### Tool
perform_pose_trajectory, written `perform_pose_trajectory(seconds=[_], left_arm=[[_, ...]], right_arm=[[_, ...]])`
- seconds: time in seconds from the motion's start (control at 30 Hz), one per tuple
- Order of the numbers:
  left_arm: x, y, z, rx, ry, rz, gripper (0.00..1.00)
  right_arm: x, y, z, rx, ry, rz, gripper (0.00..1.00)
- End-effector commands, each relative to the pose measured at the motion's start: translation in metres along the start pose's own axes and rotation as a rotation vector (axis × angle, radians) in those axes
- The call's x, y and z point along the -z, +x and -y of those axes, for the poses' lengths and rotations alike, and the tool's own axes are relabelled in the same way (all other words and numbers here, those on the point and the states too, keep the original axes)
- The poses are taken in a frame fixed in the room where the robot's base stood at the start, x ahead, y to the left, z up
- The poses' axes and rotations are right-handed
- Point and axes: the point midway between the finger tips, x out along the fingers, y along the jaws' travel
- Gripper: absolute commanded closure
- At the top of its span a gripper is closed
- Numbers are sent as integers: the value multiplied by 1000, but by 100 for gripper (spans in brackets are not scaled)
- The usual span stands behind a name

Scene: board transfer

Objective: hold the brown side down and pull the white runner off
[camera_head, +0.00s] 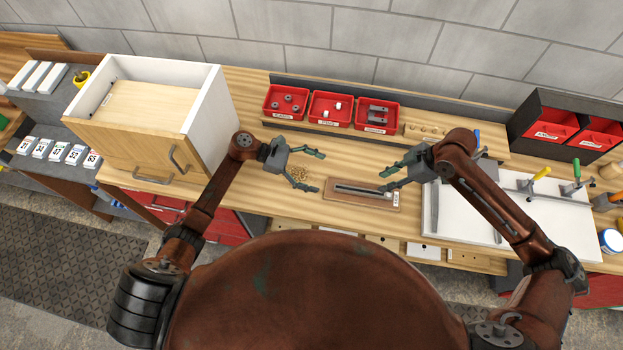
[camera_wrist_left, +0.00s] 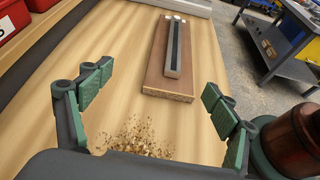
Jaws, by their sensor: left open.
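A flat brown wooden side (camera_head: 345,198) lies on the workbench, with a long pale-grey runner (camera_head: 362,189) along its top. In the left wrist view the brown side (camera_wrist_left: 158,85) points away from me and the runner (camera_wrist_left: 173,50) has a dark groove. My left gripper (camera_head: 320,171) is open and empty, left of the brown side and apart from it. My right gripper (camera_head: 381,181) has its fingers apart with nothing seen between them. It is over or near the right end of the side; its exact height is unclear.
Wood shavings (camera_head: 298,173) lie beside my left gripper. A white cabinet (camera_head: 214,110) with a wooden drawer stands left. Red bins (camera_head: 330,108) line the back. A white board (camera_head: 470,215) with clamps lies right. Bare bench surrounds the brown side's left and back.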

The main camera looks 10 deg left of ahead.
Motion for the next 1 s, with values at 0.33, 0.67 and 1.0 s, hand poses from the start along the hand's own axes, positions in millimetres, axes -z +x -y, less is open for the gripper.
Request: perform_pose_trajectory(seconds=[0.33, 0.67, 1.0], left_arm=[[23, 13, 24, 26, -54, 25, 18], [21, 60, 24, 25, -54, 25, 18], [22, 75, 24, 24, -53, 21, 18]], right_arm=[[0, 0, 0, 0, 0, 0, 71], [0, 0, 0, 0, 0, 0, 71], [0, 0, 0, 0, 0, 0, 71]])
